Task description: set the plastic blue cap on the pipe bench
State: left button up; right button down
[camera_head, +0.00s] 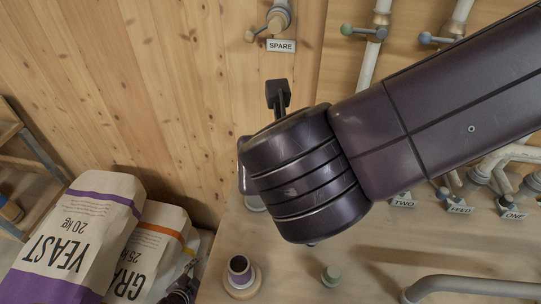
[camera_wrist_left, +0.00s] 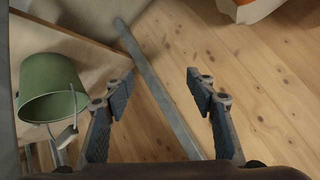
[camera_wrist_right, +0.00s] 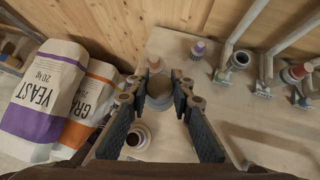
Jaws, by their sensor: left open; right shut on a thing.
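My right gripper (camera_wrist_right: 160,88) is shut on a round, greyish ring-shaped piece (camera_wrist_right: 159,100), seen between its fingertips in the right wrist view. I cannot tell from its colour whether it is the blue cap. It is held above the pale pipe bench (camera_head: 285,262), which also shows in the right wrist view (camera_wrist_right: 262,115). In the head view my dark right arm hides this gripper and its load. My left gripper (camera_wrist_left: 165,88) is open and empty in the left wrist view, above a wooden floor.
Feed sacks (camera_head: 75,235) stand left. A green bucket (camera_wrist_left: 48,85) is near my left gripper.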

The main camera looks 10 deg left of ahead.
pick_arm(q)
jog(key=s+d+f+n+g, duration=0.2)
jog(key=s+f+g, duration=0.1)
jog(key=s, duration=0.8)
jog(key=s+d+f+n+g, duration=0.2)
jog(key=s+f, duration=0.4)
jog(key=s, duration=0.5)
jog(key=s+d+f+n+g, duration=0.1)
jog(key=s+f, duration=0.4)
jog(key=s, duration=0.7)
jog(key=d+g, duration=0.1)
jog(key=g, duration=0.1)
jog(key=shift+d+n+g+y, duration=0.3)
jog(key=shift+d+n, duration=0.05)
jog(key=shift+n, duration=0.05)
jog(key=shift+d, duration=0.1)
pick_arm(e)
jog(key=shift+a+f, duration=0.1)
